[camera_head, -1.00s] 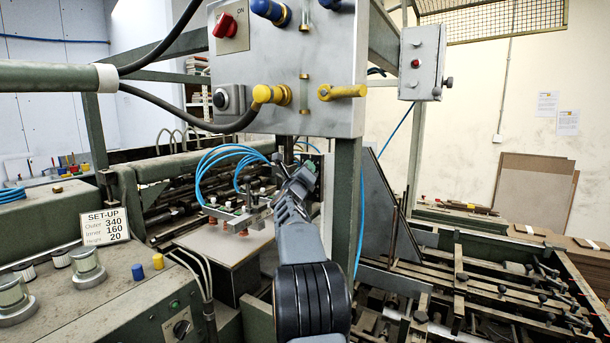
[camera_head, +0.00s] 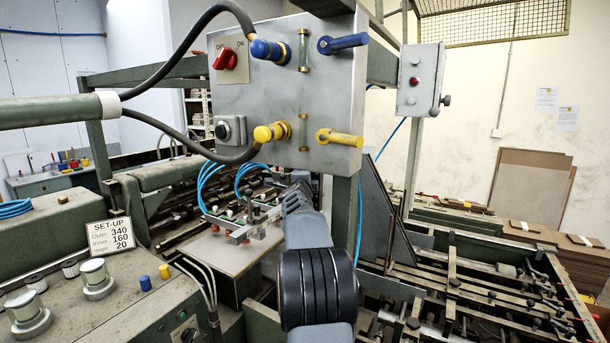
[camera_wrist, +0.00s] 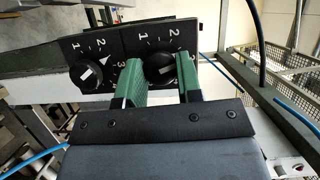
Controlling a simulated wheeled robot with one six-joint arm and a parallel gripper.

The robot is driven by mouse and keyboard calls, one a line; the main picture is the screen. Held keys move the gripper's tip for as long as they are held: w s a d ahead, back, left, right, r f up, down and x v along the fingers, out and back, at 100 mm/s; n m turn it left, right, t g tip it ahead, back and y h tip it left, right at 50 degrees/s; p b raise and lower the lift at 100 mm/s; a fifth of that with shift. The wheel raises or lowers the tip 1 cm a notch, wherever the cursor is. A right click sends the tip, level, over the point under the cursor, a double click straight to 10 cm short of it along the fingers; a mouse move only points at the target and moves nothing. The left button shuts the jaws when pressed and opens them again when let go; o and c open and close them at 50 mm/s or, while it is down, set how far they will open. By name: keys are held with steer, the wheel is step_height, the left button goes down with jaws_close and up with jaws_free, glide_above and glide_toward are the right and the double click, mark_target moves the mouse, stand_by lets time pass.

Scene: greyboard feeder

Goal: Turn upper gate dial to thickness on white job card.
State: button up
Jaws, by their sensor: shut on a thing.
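In the wrist view, two black dials with white numerals stand side by side. My gripper (camera_wrist: 160,76) has its green fingers on either side of the right dial's knob (camera_wrist: 157,68) and is shut on it. The right knob's pointer is hard to read. I cannot tell from the labels which dial is the upper gate. In the head view, a white card (camera_head: 110,236) reads SET-UP, Outer 340, Inner 160, Height 20. No thickness is readable on it. My gripper's tips are hidden there.
A grey control panel (camera_head: 240,98) with a red switch and blue and yellow valves hangs above my arm. Blue hoses (camera_head: 205,182) run left of my arm. White papers (camera_head: 567,117) on the right wall are too small to read.

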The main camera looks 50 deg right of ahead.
steer(key=shift+w+r+n+g+y, duration=0.1)
steer(key=shift+n+g+y, duration=0.45)
steer(key=shift+n, duration=1.1)
steer(key=shift+r+n+g+y, duration=0.1)
steer(key=shift+n+g+y, duration=0.15)
steer(key=shift+n+g, duration=0.95)
steer(key=shift+n+t, duration=0.25)
steer(key=shift+n, duration=0.3)
steer(key=o, duration=0.9)
steer(key=shift+o, duration=0.2)
steer(key=b+v, duration=0.2)
steer(key=v, duration=1.1)
steer(key=shift+s+a, duration=0.2)
steer(key=shift+a, duration=0.15)
